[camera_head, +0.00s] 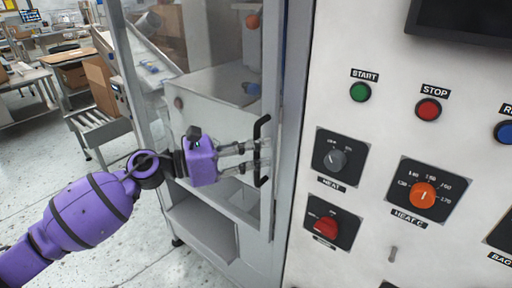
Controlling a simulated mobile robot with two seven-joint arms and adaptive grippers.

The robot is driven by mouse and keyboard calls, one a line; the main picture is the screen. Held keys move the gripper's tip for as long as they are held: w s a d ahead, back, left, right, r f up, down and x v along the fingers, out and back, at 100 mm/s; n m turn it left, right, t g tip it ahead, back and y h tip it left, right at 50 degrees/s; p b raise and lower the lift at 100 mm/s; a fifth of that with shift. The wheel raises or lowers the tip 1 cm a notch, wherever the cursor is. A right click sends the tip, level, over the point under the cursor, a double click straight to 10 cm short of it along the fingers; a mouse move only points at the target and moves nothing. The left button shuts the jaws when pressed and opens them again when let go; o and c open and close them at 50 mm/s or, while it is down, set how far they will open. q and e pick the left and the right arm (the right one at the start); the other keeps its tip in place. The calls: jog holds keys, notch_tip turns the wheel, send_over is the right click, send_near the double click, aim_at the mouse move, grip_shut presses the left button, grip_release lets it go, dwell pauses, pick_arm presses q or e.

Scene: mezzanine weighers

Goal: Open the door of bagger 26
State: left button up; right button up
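The bagger's door (220,105) is a clear panel in a grey frame, left of the control panel, and it looks shut. Its black upright handle (264,150) stands near the door's right edge. My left gripper (262,155) comes in from the left with its fingers level, one above the other. The fingertips reach the handle, with a gap showing between the fingers. I cannot tell whether they touch the handle. My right gripper is not in view. No number 26 is readable.
The white control panel (380,50) fills the right side, with a green start button (360,92), a red stop button (428,109), and several knobs. A roller conveyor (100,128) with cardboard boxes stands at the left. Speckled floor (50,185) is clear at lower left.

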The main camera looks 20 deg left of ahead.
pick_arm(q)
jog(key=shift+w+d, duration=0.1)
grip_shut()
jog(key=shift+f, duration=0.15)
